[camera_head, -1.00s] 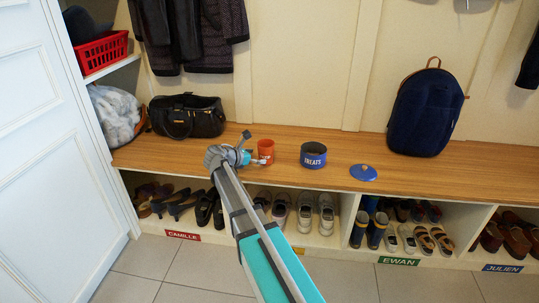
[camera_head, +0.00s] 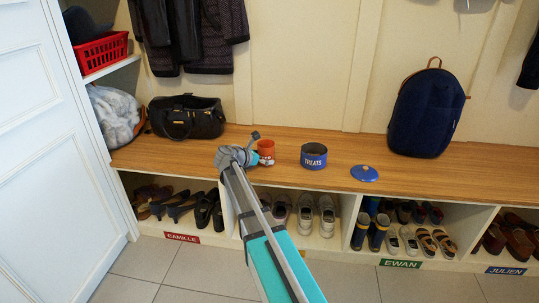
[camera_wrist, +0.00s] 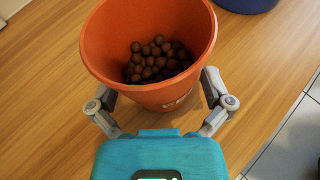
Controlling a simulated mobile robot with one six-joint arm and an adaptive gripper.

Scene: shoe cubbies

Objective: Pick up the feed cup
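The feed cup is an orange cup (camera_head: 266,148) standing upright on the wooden bench. In the wrist view the same cup (camera_wrist: 150,86) fills the upper middle, with brown round pellets inside. My gripper (camera_head: 256,158) is at the cup's near left side in the head view. In the wrist view my gripper (camera_wrist: 160,84) is open, with one finger on each side of the cup's near wall. The fingertips are close to the wall; I cannot tell whether they touch it.
A blue TREATS tin (camera_head: 313,157) stands open to the right of the cup, with its blue lid (camera_head: 364,173) farther right. A black bag (camera_head: 188,117) is at the left and a navy backpack (camera_head: 427,112) at the right. Shoe cubbies lie below the bench (camera_head: 460,175).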

